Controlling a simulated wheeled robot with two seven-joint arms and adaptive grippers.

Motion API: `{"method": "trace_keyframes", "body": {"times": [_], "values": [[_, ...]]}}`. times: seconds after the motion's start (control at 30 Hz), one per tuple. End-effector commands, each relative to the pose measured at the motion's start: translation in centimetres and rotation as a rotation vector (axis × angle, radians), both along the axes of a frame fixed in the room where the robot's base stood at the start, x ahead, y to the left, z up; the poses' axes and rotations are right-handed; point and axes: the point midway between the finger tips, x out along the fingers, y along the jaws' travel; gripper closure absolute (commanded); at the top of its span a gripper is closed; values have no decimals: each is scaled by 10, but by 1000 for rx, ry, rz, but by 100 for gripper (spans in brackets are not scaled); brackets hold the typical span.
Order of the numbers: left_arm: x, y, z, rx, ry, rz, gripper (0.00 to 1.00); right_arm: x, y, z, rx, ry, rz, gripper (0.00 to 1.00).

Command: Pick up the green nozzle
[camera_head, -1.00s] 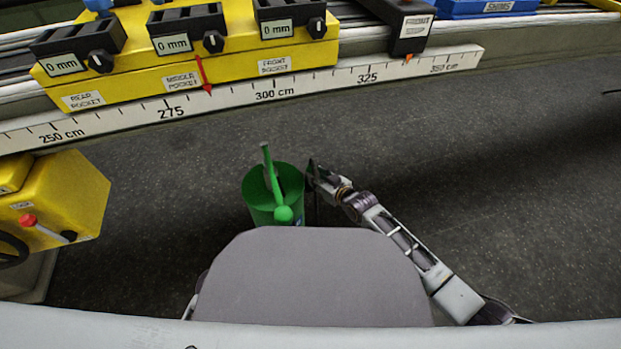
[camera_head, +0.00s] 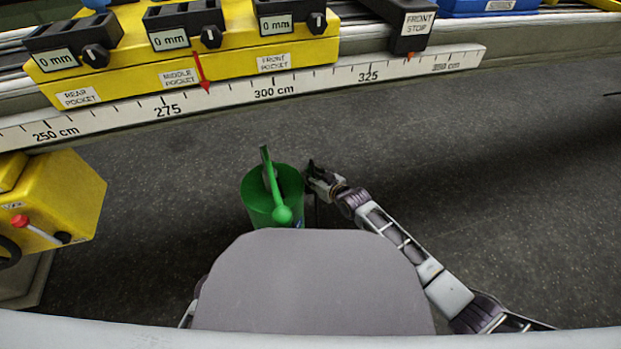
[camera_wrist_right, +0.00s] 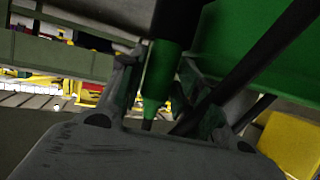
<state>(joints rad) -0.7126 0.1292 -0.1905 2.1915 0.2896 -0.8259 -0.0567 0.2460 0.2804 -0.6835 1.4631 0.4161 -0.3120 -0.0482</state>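The green nozzle (camera_wrist_right: 162,72) shows in the right wrist view, with a dark part at its upper end and a narrow tip pointing down. It lies between the two fingers of my right gripper (camera_wrist_right: 165,75). The fingers look close to its sides, but I cannot tell whether they touch it. In the head view my right gripper (camera_head: 312,176) is just right of a green bucket (camera_head: 258,207), and the nozzle cannot be made out there. My left gripper is not in view.
A green rod with a round knob (camera_head: 282,214) stands in the bucket. Beyond it runs a white ruler (camera_head: 220,98) along a bench with a yellow pocket block (camera_head: 130,82). A yellow machine (camera_head: 70,205) stands at the left. The dark floor right of my arm is clear.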

Motion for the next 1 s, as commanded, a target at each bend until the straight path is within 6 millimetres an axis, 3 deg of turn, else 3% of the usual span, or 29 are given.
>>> {"method": "trace_keyframes", "body": {"times": [0.07,0.3,0.67,1.0], "values": [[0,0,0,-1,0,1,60,0,0,0,0,0,0,69],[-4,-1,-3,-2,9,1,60,0,0,0,0,0,0,100],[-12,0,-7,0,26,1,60,0,0,2,1,-1,0,100],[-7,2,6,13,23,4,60,0,0,24,1,-3,0,100]]}}
